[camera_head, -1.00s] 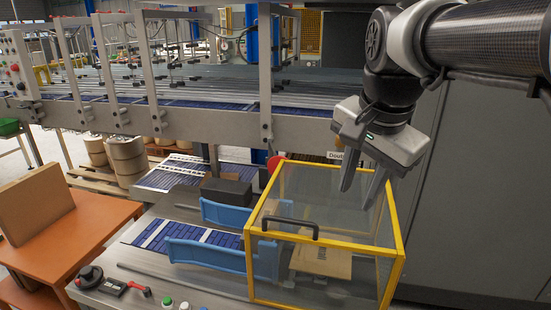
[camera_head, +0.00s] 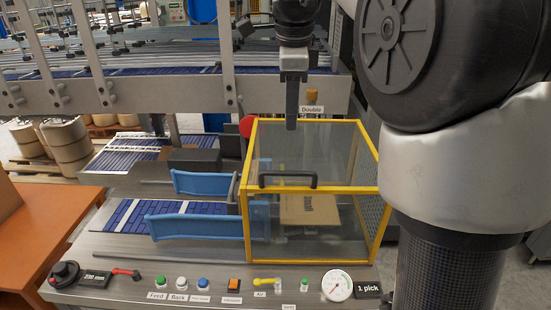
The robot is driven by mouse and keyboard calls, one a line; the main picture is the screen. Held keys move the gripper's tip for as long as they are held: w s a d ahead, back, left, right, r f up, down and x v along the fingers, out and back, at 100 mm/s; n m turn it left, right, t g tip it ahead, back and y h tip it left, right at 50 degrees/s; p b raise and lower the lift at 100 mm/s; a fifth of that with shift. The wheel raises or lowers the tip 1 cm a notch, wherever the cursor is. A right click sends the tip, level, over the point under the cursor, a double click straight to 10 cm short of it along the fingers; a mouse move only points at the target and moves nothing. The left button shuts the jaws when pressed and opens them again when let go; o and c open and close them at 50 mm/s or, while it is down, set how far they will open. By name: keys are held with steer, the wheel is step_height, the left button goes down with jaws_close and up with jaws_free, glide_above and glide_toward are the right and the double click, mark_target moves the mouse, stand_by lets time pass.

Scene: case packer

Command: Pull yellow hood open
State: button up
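The yellow-framed hood (camera_head: 312,189) with clear panels stands on the machine bed and looks closed. Its black handle (camera_head: 288,180) is on the front top edge. A flat brown cardboard piece (camera_head: 310,210) shows inside through the panels. My gripper (camera_head: 292,115) points down over the rear part of the hood's top in the picture, behind the handle and apart from it. It is seen edge-on, so only one finger shows and the gap between the fingers is hidden.
Blue guide plates (camera_head: 195,226) and a dark block (camera_head: 194,160) lie left of the hood. A control panel with buttons, a yellow air valve (camera_head: 266,282) and a gauge (camera_head: 337,285) runs along the front. An orange table (camera_head: 45,235) stands at left. My arm covers the right side.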

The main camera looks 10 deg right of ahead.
mark_target(289, 172)
steer(key=w+f, duration=0.1)
steer(key=f, duration=0.4)
steer(key=w+f, duration=0.1)
steer(key=f, duration=0.5)
steer(key=w+f+b, duration=0.1)
steer(key=f, duration=0.4)
steer(key=shift+w+d+f, duration=0.15)
steer(key=shift+d+f, duration=0.25)
steer(key=shift+c, duration=0.4)
jaws_close()
